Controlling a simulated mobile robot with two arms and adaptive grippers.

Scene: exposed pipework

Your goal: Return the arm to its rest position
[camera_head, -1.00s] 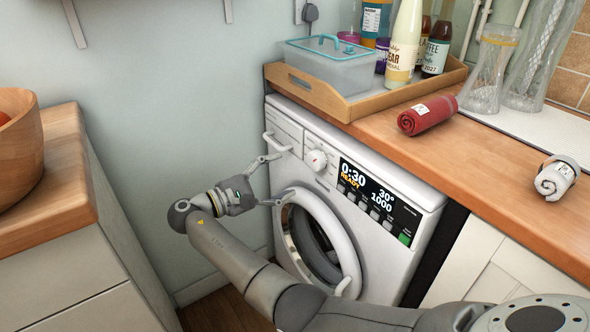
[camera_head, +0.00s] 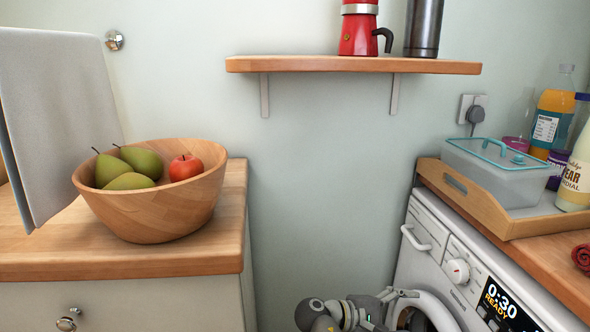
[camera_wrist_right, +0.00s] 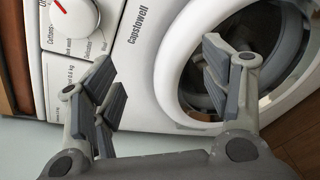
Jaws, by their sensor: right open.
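My right gripper (camera_wrist_right: 160,75) is open and empty in the right wrist view, its two grey fingers spread apart in front of the white washing machine (camera_wrist_right: 145,60). The round door (camera_wrist_right: 185,70) lies behind the right-hand finger, and the dial (camera_wrist_right: 75,18) is above the left-hand finger. In the head view my right wrist and gripper (camera_head: 385,297) show only at the bottom edge, beside the machine's door (camera_head: 432,308). The rest of that arm is out of frame. I cannot tell whether the fingers touch the machine. My left gripper is not in view.
A wooden bowl (camera_head: 150,215) with pears and an apple stands on the left counter (camera_head: 60,262). A wall shelf (camera_head: 350,65) holds a red moka pot (camera_head: 358,30). A wooden tray (camera_head: 480,208) with a lidded box (camera_head: 500,172) sits above the machine.

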